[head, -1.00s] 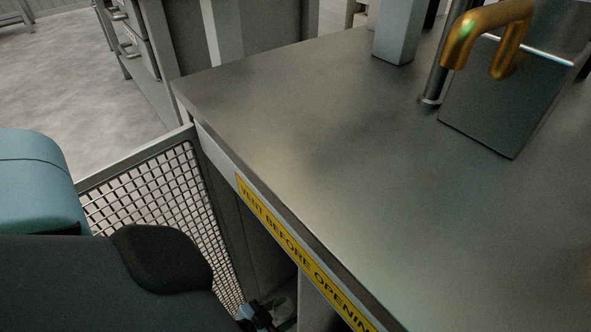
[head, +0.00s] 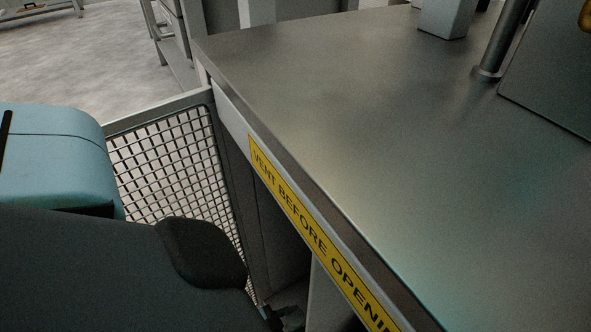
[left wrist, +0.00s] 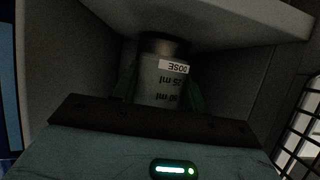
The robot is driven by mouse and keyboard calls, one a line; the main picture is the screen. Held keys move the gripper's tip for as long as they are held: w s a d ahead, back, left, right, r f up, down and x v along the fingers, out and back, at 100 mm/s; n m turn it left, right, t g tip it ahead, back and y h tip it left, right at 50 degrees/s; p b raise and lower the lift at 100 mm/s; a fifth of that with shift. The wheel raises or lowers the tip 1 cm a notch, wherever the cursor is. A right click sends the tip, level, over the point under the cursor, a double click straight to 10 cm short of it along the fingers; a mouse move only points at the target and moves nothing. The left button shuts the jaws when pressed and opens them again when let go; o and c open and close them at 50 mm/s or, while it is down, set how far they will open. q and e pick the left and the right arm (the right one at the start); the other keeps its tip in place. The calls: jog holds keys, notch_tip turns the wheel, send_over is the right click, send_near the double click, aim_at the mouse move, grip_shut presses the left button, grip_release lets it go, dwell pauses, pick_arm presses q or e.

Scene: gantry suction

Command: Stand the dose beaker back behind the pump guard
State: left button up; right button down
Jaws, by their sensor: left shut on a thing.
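The dose beaker (left wrist: 162,92) shows in the left wrist view as a grey cylinder with a dark end, a white DOSE label and ml marks, upside down in that picture. My left gripper (left wrist: 160,90) is shut on it, one finger on each side. In the head view the gripper (head: 288,316) is only a dark shape at the bottom edge, low beside the bench front, and I cannot make out the beaker there. A wire mesh panel (head: 172,160), perhaps the pump guard, stands left of the bench; its mesh also shows at the right of the left wrist view (left wrist: 303,135). My right gripper is not in view.
The steel bench top (head: 350,130) is mostly clear. Its front edge bears a yellow VENT BEFORE OPENING strip (head: 310,225). A grey post (head: 445,18) and a metal pole (head: 500,45) stand at the back right. Grey walls and an overhanging surface (left wrist: 215,20) surround the beaker.

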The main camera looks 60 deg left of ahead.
aim_at(295, 324)
pick_arm(q)
notch_tip(295, 324, down, 3)
jog(key=shift+r+b, duration=0.2)
jog(key=shift+b, duration=0.8)
jog(key=shift+w+f, duration=0.1)
jog(key=shift+f, duration=0.4)
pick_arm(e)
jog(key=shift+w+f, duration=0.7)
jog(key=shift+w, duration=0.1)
pick_arm(q)
jog(key=shift+f, duration=0.2)
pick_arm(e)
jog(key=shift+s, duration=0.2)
pick_arm(q)
jog(key=o, duration=1.1)
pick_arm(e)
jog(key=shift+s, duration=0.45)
pick_arm(q)
jog(key=shift+r, duration=0.1)
